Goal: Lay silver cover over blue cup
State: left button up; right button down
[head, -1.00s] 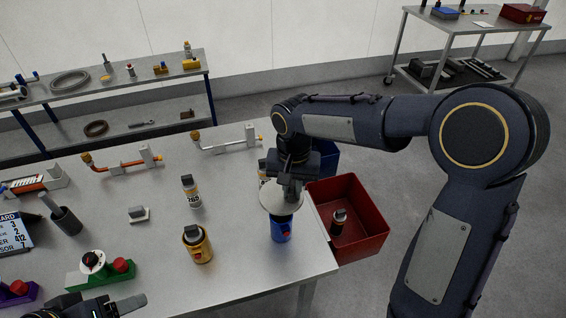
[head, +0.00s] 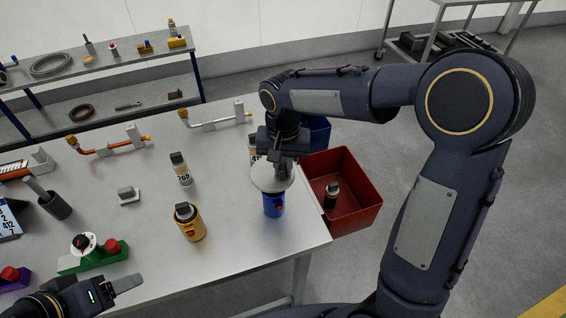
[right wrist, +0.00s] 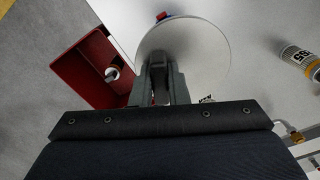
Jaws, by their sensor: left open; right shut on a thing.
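The silver cover (head: 268,179) is a round, pale disc in the head view. It sits directly above the blue cup (head: 273,205) at the table's right end and hides the cup's top. Whether the two touch cannot be told. My right gripper (head: 283,170) is shut on the cover from above. My left gripper (head: 128,288) is open and empty at the table's front left.
A red bin (head: 352,190) stands against the table's right edge with a dark can (head: 332,195) inside. A yellow can (head: 188,222) and a white spray can (head: 180,168) stand left of the cup. A blue bin (head: 318,132) is behind the right gripper.

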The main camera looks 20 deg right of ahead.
aim_at(283, 180)
jog(key=shift+f+b, duration=1.7)
jog(key=shift+f, duration=0.8)
jog(key=shift+f+b, duration=0.3)
jog(key=shift+f, duration=0.1)
jog(key=c, duration=1.3)
grip_release()
notch_tip(283, 180, up, 8)
jog(key=shift+f, duration=0.2)
jog(key=shift+r, duration=0.1)
